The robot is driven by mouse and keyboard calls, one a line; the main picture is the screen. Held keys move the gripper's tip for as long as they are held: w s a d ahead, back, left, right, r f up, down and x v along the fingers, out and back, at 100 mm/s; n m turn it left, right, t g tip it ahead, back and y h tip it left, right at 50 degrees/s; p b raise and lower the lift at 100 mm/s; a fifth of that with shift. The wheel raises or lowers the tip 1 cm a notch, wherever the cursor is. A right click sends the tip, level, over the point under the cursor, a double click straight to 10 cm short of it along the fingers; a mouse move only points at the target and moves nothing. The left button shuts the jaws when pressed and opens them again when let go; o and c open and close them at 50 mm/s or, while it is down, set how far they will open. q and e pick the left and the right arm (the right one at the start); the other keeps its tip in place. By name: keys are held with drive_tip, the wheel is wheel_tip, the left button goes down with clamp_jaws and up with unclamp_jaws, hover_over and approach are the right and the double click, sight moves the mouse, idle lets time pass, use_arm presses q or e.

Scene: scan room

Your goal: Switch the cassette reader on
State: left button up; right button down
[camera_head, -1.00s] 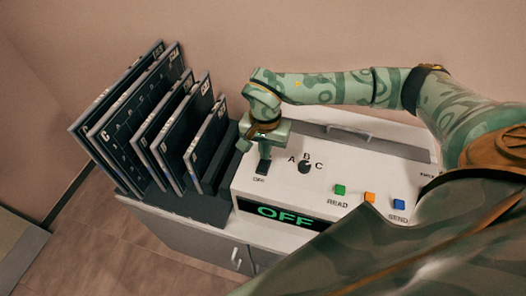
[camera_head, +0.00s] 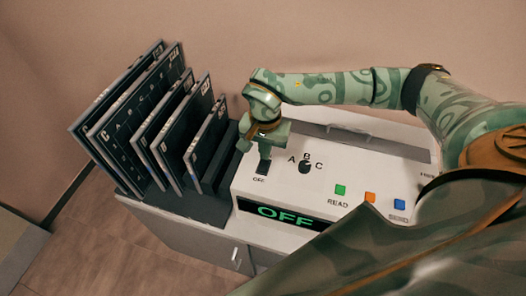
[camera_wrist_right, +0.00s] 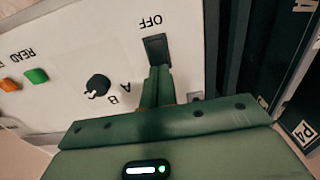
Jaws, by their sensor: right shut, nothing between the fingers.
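The cassette reader (camera_head: 262,193) is a white console on a cabinet, and its display (camera_head: 285,215) reads OFF in green. Its black power switch (camera_head: 261,168) is a rocker with the label OFF beside it; it also shows in the right wrist view (camera_wrist_right: 156,48). My right gripper (camera_head: 264,153) is shut and empty, pointing down at the switch. In the right wrist view the shut fingertips (camera_wrist_right: 157,72) are at the edge of the switch; I cannot tell whether they touch it. My left gripper is not in view.
Green (camera_head: 340,190), orange (camera_head: 370,197) and blue (camera_head: 399,204) buttons lie further right. Several dark cassettes (camera_head: 130,125) stand upright in a black rack (camera_head: 205,209) close on the left.

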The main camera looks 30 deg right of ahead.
drive_tip(key=shift+f+b, duration=0.45)
drive_tip(key=shift+f, duration=0.5)
drive_tip(key=shift+r, duration=0.15)
wheel_tip(320, 180, up, 7)
drive_tip(key=p, duration=0.6)
idle(0.5)
